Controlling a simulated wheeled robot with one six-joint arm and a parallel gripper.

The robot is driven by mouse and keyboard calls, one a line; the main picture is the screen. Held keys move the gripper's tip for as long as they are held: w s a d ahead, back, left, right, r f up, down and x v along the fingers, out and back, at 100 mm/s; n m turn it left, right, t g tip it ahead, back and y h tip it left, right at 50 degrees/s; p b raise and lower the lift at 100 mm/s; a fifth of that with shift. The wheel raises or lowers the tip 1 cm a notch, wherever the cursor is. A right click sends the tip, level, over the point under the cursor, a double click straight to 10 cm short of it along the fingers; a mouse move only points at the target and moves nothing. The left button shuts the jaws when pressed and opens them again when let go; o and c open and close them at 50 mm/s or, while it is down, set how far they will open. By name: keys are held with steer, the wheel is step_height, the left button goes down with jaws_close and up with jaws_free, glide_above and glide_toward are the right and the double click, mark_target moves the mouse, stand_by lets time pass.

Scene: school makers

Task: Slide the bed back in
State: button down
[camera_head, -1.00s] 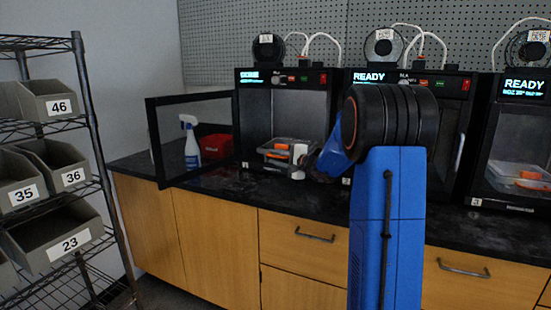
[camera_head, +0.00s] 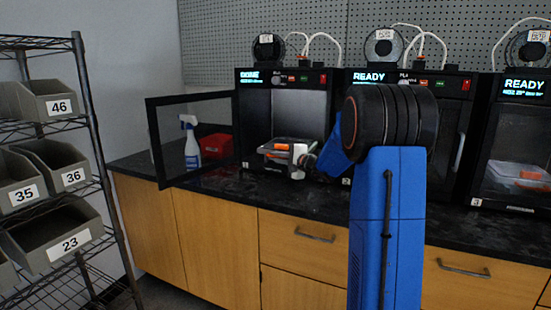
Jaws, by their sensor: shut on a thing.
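The left 3D printer (camera_head: 238,95) stands on the black counter with its framed door (camera_head: 152,140) swung open to the left. Its bed (camera_head: 272,152) shows low in the chamber opening, with an orange part (camera_head: 281,146) on or above it. My gripper (camera_head: 297,155) is at the right front of the bed, shut on its front edge. The fingertips are small here, and the exact contact is hard to see. My blue arm covers part of the middle printer.
A spray bottle (camera_head: 190,142) and a red box (camera_head: 215,146) stand behind the open door. The middle printer (camera_head: 455,100) and right printer (camera_head: 515,130) have shut fronts. A wire rack with grey bins (camera_head: 60,235) is at the left.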

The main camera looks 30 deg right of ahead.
steer(key=shift+f, duration=0.1)
stand_by(0.8)
steer(key=w+d, duration=0.1)
steer(key=d, duration=0.1)
steer(key=w+d, duration=0.1)
steer(key=shift+w+d, duration=0.35)
steer(key=shift+w, duration=0.05)
steer(key=c, duration=1.9)
jaws_free()
steer(key=shift+d, duration=0.15)
steer(key=v, duration=1.7)
steer(key=shift+s, duration=0.1)
